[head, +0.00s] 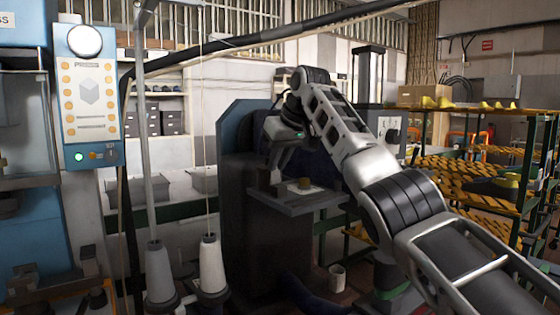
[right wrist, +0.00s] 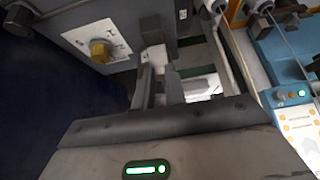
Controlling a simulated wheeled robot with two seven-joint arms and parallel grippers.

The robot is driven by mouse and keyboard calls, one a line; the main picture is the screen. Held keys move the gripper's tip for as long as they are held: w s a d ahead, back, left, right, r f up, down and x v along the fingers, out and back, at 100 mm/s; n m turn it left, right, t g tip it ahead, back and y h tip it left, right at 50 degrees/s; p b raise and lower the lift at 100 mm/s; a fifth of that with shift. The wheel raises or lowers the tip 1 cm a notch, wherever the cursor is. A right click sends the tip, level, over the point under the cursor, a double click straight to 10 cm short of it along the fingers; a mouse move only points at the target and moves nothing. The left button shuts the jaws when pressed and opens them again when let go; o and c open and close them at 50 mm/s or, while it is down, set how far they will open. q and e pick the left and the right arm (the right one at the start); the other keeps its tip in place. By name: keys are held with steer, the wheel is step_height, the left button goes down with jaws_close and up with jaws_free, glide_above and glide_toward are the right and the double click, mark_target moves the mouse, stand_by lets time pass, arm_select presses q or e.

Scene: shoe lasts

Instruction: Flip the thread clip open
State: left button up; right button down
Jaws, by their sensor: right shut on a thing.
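My right gripper (head: 277,160) is at the front of the dark blue-grey machine (head: 246,205), above its small shelf. In the right wrist view my right gripper (right wrist: 158,82) has its fingers close together, shut on a small pale grey part (right wrist: 153,57), which I take to be the thread clip. The fingers hide much of it, and I cannot tell whether the clip is open or closed. In the head view the clip cannot be made out behind my gripper. My left gripper is not in view.
White thread cones (head: 211,266) stand front left, with thread rising. A control panel (head: 91,95) hangs left. Racks of yellow shoe lasts (head: 470,168) stand right.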

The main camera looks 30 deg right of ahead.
steer(key=shift+f, duration=0.1)
stand_by(0.5)
steer(key=c, duration=1.4)
jaws_free()
steer(key=shift+c, duration=0.2)
steer(key=v, duration=1.6)
steer(key=shift+w, duration=0.25)
steer(key=shift+a, duration=0.1)
